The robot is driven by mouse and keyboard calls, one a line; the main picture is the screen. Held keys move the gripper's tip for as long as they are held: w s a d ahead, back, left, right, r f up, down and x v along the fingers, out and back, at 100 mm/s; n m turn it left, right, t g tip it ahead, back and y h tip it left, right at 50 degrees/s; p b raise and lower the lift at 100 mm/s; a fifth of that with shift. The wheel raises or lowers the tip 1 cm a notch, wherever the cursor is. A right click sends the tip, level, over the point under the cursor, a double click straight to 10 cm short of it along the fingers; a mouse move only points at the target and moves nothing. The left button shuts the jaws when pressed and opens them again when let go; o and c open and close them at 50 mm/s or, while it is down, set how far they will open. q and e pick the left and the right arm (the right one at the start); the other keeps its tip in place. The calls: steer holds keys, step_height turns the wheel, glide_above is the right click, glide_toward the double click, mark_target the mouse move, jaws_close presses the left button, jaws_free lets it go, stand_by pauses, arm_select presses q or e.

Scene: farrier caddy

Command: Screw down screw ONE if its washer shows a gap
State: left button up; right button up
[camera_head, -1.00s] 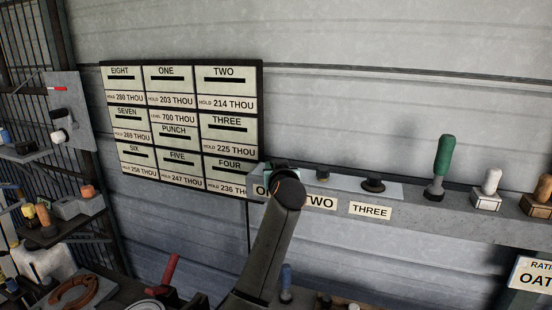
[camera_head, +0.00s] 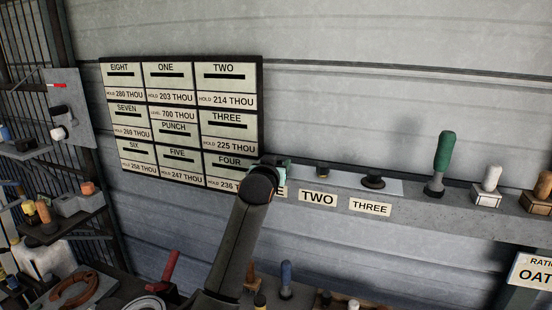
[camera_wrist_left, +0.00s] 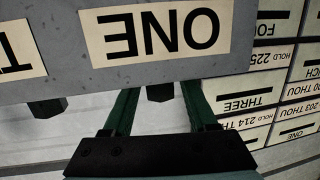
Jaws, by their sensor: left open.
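My left gripper (camera_head: 272,163) is at the left end of the grey rail (camera_head: 470,214) in the head view. It hides screw ONE and most of its label there. In the left wrist view, which is upside down, the open green fingers (camera_wrist_left: 160,92) stand on either side of the dark head of screw ONE (camera_wrist_left: 160,93), by the ONE label (camera_wrist_left: 155,32). I cannot tell whether they touch it. The washer of screw ONE is hidden, so no gap can be judged. Screw TWO (camera_head: 323,170) and screw THREE (camera_head: 373,181) stand on the rail. My right gripper is not in view.
A board of numbered plates (camera_head: 185,124) hangs on the wall left of the rail. Tools and a horseshoe (camera_head: 76,290) lie below left. The wall above the rail is clear.

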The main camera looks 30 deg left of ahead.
arm_select(q)
steer(key=v, duration=0.8)
stand_by(0.4)
steer(key=shift+w, duration=0.1)
stand_by(0.5)
steer(key=shift+d+n+g+y, duration=2)
steer(key=shift+n+y, duration=0.4)
steer(key=shift+y, duration=0.4)
steer(key=shift+w+r+b+x, duration=0.15)
steer(key=shift+b+x, duration=0.2)
steer(key=shift+x, duration=1.35)
steer(key=shift+r+b+x, duration=0.15)
steer(key=shift+b+x, duration=0.2)
steer(key=shift+x, duration=1.3)
steer(key=shift+w+r+b+x, duration=0.15)
steer(key=shift+b+x, duration=0.2)
steer(key=shift+x, duration=1.35)
steer(key=shift+d, duration=0.1)
steer(key=shift+c, duration=0.2)
jaws_close()
